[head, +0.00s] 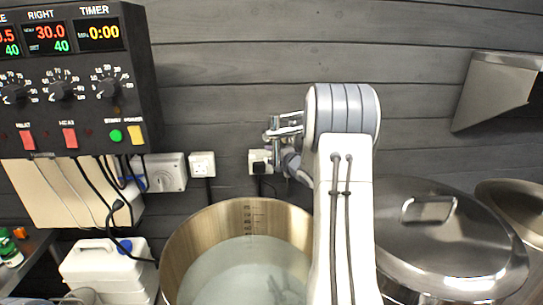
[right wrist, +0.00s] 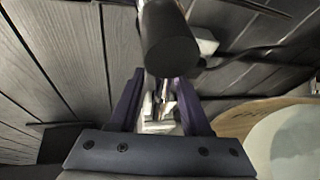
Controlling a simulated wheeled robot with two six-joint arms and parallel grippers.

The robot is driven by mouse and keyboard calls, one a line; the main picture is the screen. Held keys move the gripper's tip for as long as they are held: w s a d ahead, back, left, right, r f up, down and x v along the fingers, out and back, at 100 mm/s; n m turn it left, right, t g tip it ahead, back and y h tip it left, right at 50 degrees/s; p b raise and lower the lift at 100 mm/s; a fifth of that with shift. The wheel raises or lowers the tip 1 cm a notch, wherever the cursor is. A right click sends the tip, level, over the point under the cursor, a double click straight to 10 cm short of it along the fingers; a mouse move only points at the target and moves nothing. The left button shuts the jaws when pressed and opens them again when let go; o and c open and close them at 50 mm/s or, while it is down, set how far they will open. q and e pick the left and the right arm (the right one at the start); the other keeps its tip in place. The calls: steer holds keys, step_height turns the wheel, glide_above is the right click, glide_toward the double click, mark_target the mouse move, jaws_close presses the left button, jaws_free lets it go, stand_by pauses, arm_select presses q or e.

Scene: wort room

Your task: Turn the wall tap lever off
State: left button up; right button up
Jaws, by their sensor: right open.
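The wall tap (head: 284,128) shows as bright metal parts on the dark plank wall, left of my right arm's upper end, above the open pot. Much of it is hidden behind my arm, and I cannot make out which way its lever points. My right gripper (head: 287,160) is close to the tap, partly hidden by my own wrist. In the right wrist view my right gripper (right wrist: 160,108) is open, with pale metal parts visible between its two purple fingers. A dark cylinder (right wrist: 170,42) stands just beyond the fingertips; I cannot tell whether the fingers touch anything. My left gripper is out of view.
An open steel pot (head: 180,242) of water stands below the tap. A lidded pot (head: 450,245) is to the right, with a steel hood (head: 498,90) above it. A control box (head: 75,85) with cables and a white canister (head: 95,268) are at left. A socket (head: 202,164) is on the wall.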

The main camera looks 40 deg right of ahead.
jaws_close()
stand_by(1.3)
